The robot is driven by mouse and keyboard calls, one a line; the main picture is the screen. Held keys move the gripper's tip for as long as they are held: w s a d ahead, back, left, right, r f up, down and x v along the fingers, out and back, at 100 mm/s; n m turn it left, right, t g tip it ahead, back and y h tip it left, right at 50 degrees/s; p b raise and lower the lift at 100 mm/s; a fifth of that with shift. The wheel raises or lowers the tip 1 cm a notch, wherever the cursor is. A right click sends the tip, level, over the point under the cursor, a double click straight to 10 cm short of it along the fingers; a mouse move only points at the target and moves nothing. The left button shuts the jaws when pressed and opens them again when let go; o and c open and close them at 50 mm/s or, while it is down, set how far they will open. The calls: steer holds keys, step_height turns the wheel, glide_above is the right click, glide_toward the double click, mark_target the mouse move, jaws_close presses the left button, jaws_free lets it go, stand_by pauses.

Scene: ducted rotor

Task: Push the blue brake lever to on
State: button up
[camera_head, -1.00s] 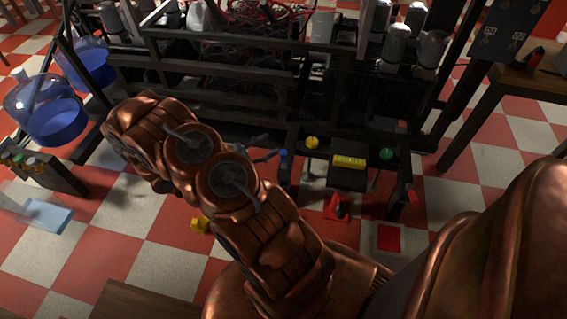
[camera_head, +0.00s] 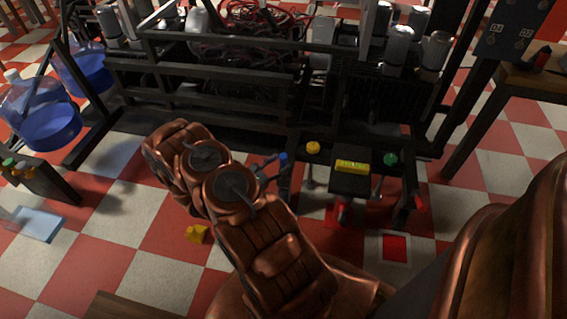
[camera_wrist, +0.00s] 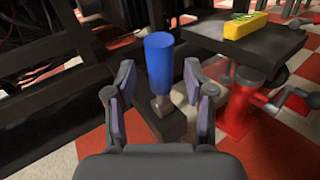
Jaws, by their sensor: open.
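The blue brake lever (camera_head: 283,158) stands at the left end of the low dark frame in the head view. In the wrist view its blue cylindrical handle (camera_wrist: 159,60) rises upright on a metal stem above a dark base. My gripper (camera_head: 266,166) is just left of the lever in the head view, partly hidden by my copper arm. In the wrist view my gripper (camera_wrist: 160,74) is open, with one finger on each side of the handle's line. The handle appears just beyond or between the fingertips. I cannot tell whether they touch it.
A yellow knob (camera_head: 313,147), a yellow block (camera_head: 352,167) on a dark platform and a green knob (camera_head: 390,159) are to the right. A red stand (camera_wrist: 236,108) is close right of my gripper. A yellow object (camera_head: 197,234) lies on the checkered floor.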

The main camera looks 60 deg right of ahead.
steer(key=shift+x, duration=1.35)
jaws_close()
